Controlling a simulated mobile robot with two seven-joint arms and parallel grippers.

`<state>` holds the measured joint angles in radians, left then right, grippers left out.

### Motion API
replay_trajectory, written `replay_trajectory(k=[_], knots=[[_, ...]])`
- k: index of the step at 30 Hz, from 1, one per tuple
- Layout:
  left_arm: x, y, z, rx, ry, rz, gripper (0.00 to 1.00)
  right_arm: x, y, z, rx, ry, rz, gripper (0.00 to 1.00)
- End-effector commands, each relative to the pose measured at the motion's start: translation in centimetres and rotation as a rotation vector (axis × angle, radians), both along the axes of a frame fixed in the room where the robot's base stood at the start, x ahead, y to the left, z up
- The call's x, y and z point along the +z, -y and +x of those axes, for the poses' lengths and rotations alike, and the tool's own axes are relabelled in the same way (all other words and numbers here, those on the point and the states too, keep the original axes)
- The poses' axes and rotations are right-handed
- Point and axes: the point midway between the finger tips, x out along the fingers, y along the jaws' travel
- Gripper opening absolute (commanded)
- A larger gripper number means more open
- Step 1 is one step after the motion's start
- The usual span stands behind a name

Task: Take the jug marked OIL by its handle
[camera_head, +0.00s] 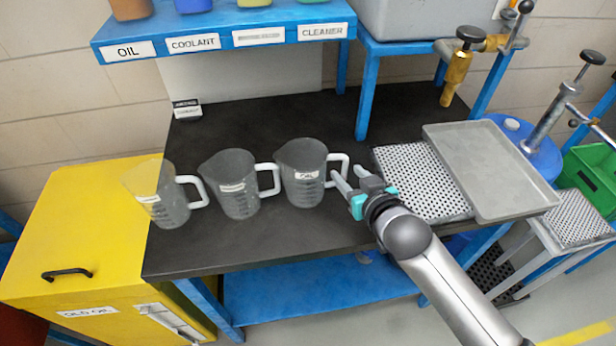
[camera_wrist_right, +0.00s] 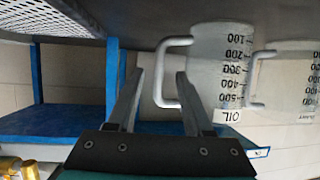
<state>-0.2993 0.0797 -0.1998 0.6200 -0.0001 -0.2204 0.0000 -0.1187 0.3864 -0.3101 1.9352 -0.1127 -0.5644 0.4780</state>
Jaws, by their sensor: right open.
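The jug marked OIL (camera_head: 301,188) is a clear grey measuring jug, upright on the black bench. Its white handle (camera_head: 345,162) points right. In the right wrist view the jug (camera_wrist_right: 222,65) appears upside down, with its OIL label readable. My right gripper (camera_head: 347,174) is open at the handle side of the jug. In the right wrist view the handle (camera_wrist_right: 160,75) shows between the two open fingers (camera_wrist_right: 160,74); I cannot tell how deep it sits between them. No contact is clear. My left gripper is not in view.
Two similar jugs, the middle one (camera_head: 232,187) and the left one (camera_head: 168,200), stand left of the OIL jug. A perforated plate (camera_head: 420,175) and a grey tray (camera_head: 490,170) lie to the right. A blue shelf (camera_head: 225,42) with labels stands behind. The front bench strip is clear.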

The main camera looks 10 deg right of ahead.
Motion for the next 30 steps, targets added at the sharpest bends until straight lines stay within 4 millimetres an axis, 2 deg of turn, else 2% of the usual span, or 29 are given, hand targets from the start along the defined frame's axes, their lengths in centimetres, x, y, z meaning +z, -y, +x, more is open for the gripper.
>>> replay_trajectory(k=[8, 18, 28, 30], knots=[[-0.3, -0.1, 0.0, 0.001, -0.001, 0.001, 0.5, -0.4, -0.2, 1.4, 0.0, 0.001, -0.001, 0.51], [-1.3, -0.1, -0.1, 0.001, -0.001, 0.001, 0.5, -1.6, -0.7, 5.2, 0.0, 0.001, -0.001, 0.51], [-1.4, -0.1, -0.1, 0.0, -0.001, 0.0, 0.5, -1.8, -0.8, 5.7, 0.001, 0.0, -0.001, 0.51], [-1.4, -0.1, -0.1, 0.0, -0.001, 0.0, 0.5, -1.8, -0.8, 5.7, 0.001, 0.0, -0.001, 0.45]])
